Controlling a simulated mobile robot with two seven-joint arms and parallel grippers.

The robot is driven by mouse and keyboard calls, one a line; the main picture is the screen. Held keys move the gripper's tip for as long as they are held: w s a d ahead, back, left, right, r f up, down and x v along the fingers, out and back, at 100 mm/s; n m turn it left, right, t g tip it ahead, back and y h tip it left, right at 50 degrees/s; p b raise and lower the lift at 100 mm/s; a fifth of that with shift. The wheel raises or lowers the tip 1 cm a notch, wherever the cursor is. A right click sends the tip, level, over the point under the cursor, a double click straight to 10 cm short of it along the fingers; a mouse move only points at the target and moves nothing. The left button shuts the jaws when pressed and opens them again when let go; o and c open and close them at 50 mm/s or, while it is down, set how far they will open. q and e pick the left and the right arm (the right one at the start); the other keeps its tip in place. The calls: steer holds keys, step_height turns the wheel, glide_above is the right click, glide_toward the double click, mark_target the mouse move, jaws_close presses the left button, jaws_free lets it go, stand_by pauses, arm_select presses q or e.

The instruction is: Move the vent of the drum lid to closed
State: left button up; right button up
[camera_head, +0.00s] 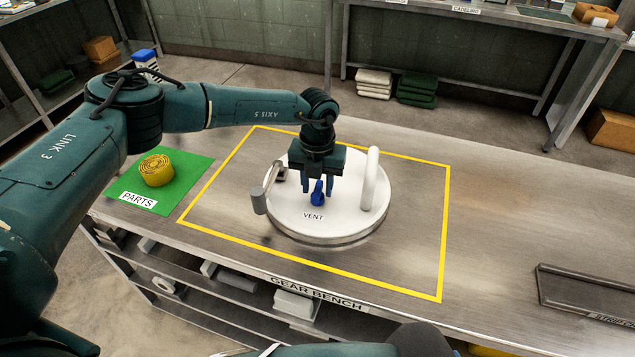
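The drum lid (286,222) is a round white disc lying flat on the bench, with a white upright bar handle (369,180) on its right and a grey cylindrical part (259,201) at its left edge. The vent is a small blue knob (318,198) near the lid's middle, just behind the label "VENT". My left gripper (318,188) points down over the knob. Its two fingers stand apart, one on each side of the knob, with small gaps showing. The gripper hides the lid behind it. My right gripper is out of view.
A yellow tape outline (443,240) surrounds the lid on the metal bench (520,200). A green parts mat (190,170) with a yellow coiled item (156,170) lies left. A dark tray (590,295) sits at the right front. The bench right of the outline is mostly clear.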

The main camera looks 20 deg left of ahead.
arm_select(q)
steer(key=shift+c, duration=0.2)
jaws_close()
